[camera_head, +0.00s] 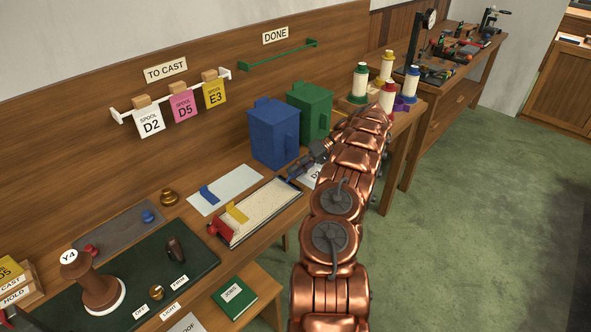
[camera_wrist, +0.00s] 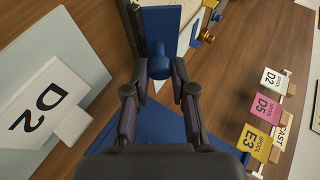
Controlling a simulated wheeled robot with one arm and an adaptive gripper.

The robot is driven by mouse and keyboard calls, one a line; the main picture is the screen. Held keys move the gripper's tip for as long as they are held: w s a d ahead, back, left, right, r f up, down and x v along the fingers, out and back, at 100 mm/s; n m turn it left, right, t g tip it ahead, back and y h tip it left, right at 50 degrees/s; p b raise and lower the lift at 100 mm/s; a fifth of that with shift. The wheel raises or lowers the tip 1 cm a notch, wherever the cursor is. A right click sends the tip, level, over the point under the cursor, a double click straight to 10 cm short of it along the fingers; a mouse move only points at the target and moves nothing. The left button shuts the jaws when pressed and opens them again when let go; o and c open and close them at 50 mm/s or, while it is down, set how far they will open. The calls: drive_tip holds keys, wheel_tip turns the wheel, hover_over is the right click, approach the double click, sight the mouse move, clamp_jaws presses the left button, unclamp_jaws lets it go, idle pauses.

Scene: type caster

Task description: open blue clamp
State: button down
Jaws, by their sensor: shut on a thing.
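The blue clamp (camera_head: 292,179) is at the far right end of the long pale tray (camera_head: 262,212), mostly hidden by my arm in the head view. In the wrist view its flat blue plate (camera_wrist: 160,22) and round blue knob (camera_wrist: 160,67) show at the top centre. My gripper (camera_head: 302,170) is at that end of the tray. In the wrist view my gripper (camera_wrist: 160,80) has its two fingertips on either side of the knob, shut on it. A yellow clamp piece (camera_head: 237,212) and a red knob (camera_head: 213,230) are at the tray's near end.
A blue bin (camera_head: 272,135) and a green bin (camera_head: 311,108) stand behind my gripper. A D2 card (camera_wrist: 40,108) lies close by in the wrist view. Several thread spools (camera_head: 386,68) stand at the back right. A dark green mat (camera_head: 150,262) covers the near bench.

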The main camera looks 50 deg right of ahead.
drive_tip(key=c, duration=1)
unclamp_jaws()
drive_tip(key=shift+o, duration=0.2)
